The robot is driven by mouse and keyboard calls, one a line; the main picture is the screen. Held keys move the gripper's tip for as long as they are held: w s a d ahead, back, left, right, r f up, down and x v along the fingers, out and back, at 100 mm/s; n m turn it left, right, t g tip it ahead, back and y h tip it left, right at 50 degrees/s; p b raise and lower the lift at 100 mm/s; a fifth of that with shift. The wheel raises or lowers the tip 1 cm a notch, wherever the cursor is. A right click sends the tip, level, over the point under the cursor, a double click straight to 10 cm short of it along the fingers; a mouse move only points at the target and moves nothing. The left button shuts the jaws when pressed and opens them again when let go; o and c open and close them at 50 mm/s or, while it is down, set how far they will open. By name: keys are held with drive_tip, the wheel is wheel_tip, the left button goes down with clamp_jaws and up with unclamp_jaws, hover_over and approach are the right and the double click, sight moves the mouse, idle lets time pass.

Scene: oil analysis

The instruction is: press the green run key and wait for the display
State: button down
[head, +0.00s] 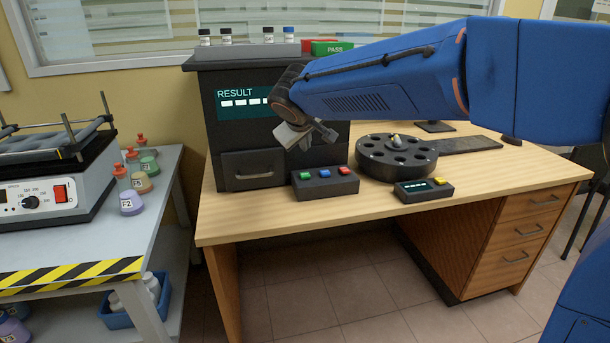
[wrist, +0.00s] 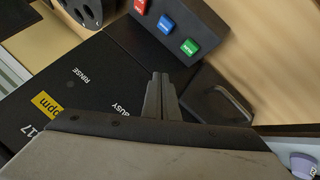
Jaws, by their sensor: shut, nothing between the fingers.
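A dark key box (head: 326,186) stands on the desk in front of the analyser (head: 281,140). Its green key (head: 304,175) is at the left end, with a blue and a red key beside it. The green key also shows in the wrist view (wrist: 190,46). The analyser's display (head: 243,103) reads RESULT with white dashes; my arm hides its right part. My gripper (head: 309,138) is shut and empty, in front of the analyser and above the key box. In the wrist view the closed fingertips (wrist: 160,78) are apart from the green key.
A round black carousel (head: 397,170) stands right of the key box. A small unit with a yellow key (head: 424,190) is at the desk's front. Bottles (head: 268,35) stand on the analyser, near a green PASS tray (head: 331,48). A drawer with a handle (head: 253,170) is below the display.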

sight(304, 176)
drive_tip(key=shift+f, duration=2.9)
drive_tip(key=shift+f, duration=0.25)
drive_tip(key=shift+f, duration=0.2)
drive_tip(key=shift+f, duration=0.5)
idle(0.6)
drive_tip(key=shift+r, duration=0.95)
drive_tip(key=shift+r, duration=0.1)
drive_tip(key=shift+r, duration=2.4)
drive_tip(key=shift+d, duration=0.1)
